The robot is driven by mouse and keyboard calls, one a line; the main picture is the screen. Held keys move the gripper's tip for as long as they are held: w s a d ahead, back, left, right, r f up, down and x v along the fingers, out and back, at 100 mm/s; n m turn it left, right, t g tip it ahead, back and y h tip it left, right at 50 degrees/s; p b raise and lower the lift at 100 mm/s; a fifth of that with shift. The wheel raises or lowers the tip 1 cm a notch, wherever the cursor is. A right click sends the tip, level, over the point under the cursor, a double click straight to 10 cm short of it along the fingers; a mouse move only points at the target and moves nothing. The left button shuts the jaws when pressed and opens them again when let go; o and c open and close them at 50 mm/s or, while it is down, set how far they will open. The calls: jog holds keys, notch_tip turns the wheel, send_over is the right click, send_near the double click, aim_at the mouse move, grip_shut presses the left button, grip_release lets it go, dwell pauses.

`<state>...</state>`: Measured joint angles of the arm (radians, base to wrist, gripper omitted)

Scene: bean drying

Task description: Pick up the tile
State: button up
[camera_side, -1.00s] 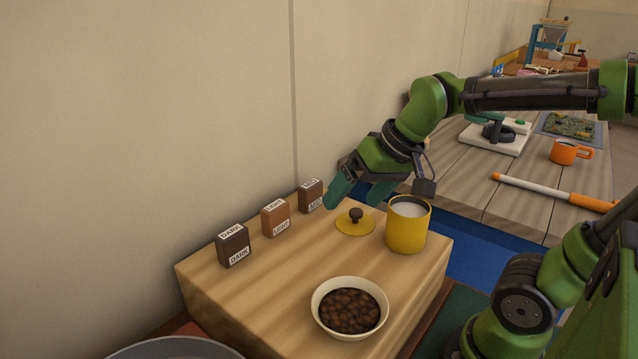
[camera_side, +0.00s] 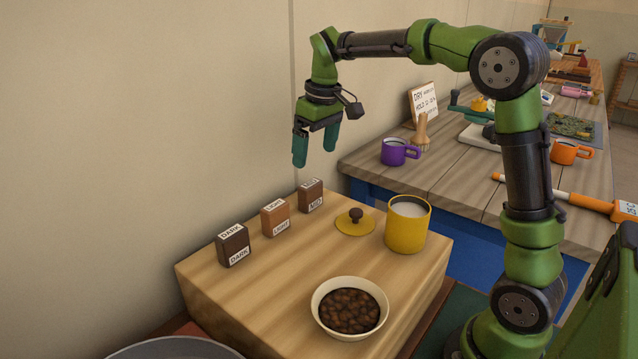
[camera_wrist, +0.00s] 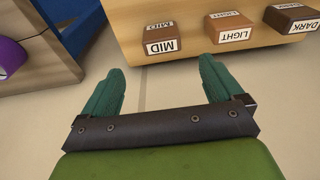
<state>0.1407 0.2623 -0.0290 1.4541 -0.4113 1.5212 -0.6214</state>
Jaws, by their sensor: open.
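Three labelled tiles stand in a row along the back left edge of the wooden block: a dark brown DARK tile (camera_side: 233,245), a lighter brown LIGHT tile (camera_side: 275,217) and a mid brown MID tile (camera_side: 311,196). My gripper (camera_side: 315,155) is open and empty, in the air above and behind the MID tile in the side view. In the wrist view the open fingers (camera_wrist: 160,85) point toward the block's edge, with the MID tile (camera_wrist: 163,40) just beyond them. The LIGHT tile (camera_wrist: 230,28) and DARK tile (camera_wrist: 291,18) show farther right.
On the wooden block (camera_side: 235,300) are a bowl of dark beans (camera_side: 349,308), a yellow canister (camera_side: 407,224) and its yellow lid (camera_side: 355,222). A purple mug (camera_side: 396,152) stands on the bench behind. The wall (camera_side: 150,120) is close behind the tiles.

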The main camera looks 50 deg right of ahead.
aim_at(311, 183)
jog(key=f, duration=0.4)
jog(key=w+f, duration=0.1)
jog(key=f, duration=0.6)
jog(key=shift+w+a+f, duration=0.15)
jog(key=shift+w+f, duration=0.15)
jog(key=shift+f, duration=0.05)
jog(key=c, duration=1.1)
